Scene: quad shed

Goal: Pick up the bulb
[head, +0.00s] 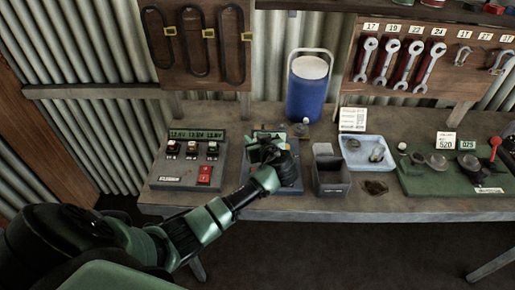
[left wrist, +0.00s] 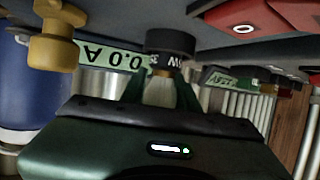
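In the left wrist view, which looks upside down, a pale glass bulb (left wrist: 161,91) with a dark, labelled collar at its far end sits between my left gripper's (left wrist: 162,88) green fingers. A finger lies along each side of the glass with no clear gap. I cannot tell whether the collar is part of the bulb or of a socket. In the head view my left gripper (head: 272,152) is over the grey-blue meter unit (head: 289,187), and the arm hides the bulb there. My right gripper is not in view.
Left of the meter unit stands a grey power box (head: 170,174) with a red switch. To its right are an open grey box (head: 330,189), a pale blue tray (head: 354,162) with small round items and a green board (head: 420,184). A blue cooler (head: 309,92) stands behind.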

